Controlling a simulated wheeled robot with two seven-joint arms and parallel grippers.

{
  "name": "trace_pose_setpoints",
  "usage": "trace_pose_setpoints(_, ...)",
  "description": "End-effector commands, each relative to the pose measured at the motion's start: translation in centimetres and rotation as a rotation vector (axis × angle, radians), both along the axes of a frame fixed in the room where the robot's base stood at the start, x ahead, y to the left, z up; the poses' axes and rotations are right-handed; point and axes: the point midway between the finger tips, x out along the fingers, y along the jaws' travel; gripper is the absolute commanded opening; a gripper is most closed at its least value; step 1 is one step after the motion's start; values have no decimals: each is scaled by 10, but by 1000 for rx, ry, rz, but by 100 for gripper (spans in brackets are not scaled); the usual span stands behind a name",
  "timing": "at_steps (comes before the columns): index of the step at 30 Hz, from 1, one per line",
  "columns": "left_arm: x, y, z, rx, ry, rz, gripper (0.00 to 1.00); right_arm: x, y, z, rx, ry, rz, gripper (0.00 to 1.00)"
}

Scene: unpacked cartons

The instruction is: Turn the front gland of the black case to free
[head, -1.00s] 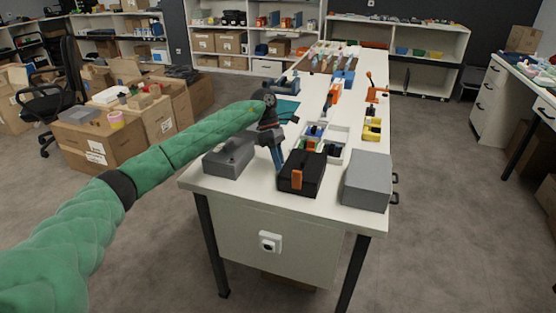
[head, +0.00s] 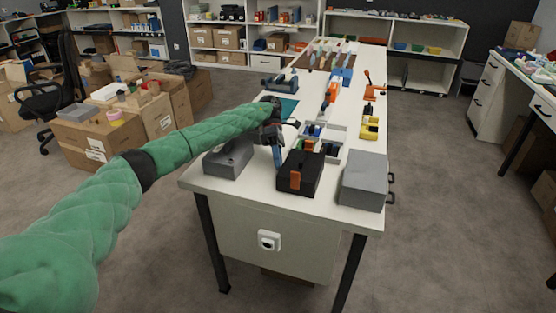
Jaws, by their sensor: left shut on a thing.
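The black case (head: 313,172) stands near the front edge of the white table, with an orange latch (head: 295,180) on its near face. My left gripper (head: 277,160) points down at the left side of the case, its blue fingers close against it. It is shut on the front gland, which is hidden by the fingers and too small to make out. How far the gland is turned cannot be seen. My right gripper is not in view.
A dark grey box (head: 228,160) stands close to the left of my gripper, and a larger grey box (head: 363,182) to the right of the case. A white divided tray (head: 335,135) with small parts lies behind. The white table (head: 200,183) has little free room here.

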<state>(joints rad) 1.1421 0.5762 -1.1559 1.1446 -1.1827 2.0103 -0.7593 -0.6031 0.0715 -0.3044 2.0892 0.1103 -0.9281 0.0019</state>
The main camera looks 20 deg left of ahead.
Motion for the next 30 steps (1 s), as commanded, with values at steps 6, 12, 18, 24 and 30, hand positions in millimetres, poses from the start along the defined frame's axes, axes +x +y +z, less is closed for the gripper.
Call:
trace_pose_setpoints(6,0,0,0,0,-1,0,0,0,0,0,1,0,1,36)
trace_pose_setpoints(12,0,0,0,0,-1,0,32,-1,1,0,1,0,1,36)
trace_pose_setpoints(18,1,0,0,0,-1,0,32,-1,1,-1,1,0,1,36)
trace_pose_setpoints(24,9,4,8,2,-2,0,32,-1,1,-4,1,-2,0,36)
trace_pose_setpoints(30,25,12,23,2,-2,1,32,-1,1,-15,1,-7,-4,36)
